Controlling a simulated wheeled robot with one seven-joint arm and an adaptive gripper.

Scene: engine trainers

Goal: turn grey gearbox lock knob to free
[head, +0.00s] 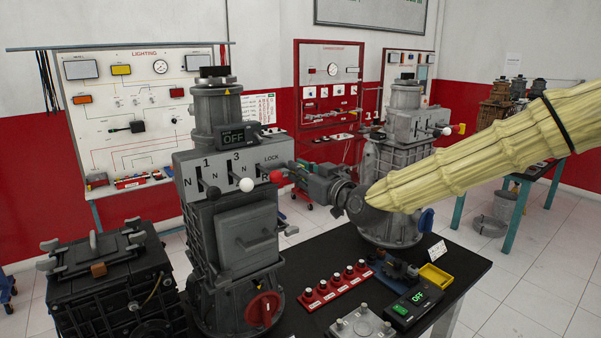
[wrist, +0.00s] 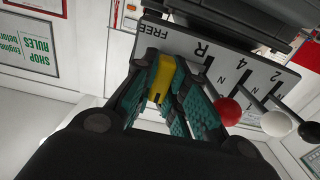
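The grey gearbox (head: 232,235) stands on the black table with a pale shift plate (head: 190,175) on its front. The plate shows LOCK at its upper right in the head view. The wrist view shows the plate upside down, with FREE close to the fingertips. The yellow lock knob (wrist: 162,80) sits between the teal-padded fingers of my gripper (wrist: 168,82), which look closed against its sides. In the head view my gripper (head: 309,178) reaches in from the right and hides the knob. I cannot tell exactly which way the knob points.
Red (wrist: 228,111), white (wrist: 276,123) and black shift knobs (wrist: 309,131) stand beside my gripper. A second gearbox (head: 398,160) is behind my arm. Red-based buttons (head: 335,287), a yellow tray (head: 434,276) and a display box lie on the table. A dark gearbox (head: 105,285) is at left.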

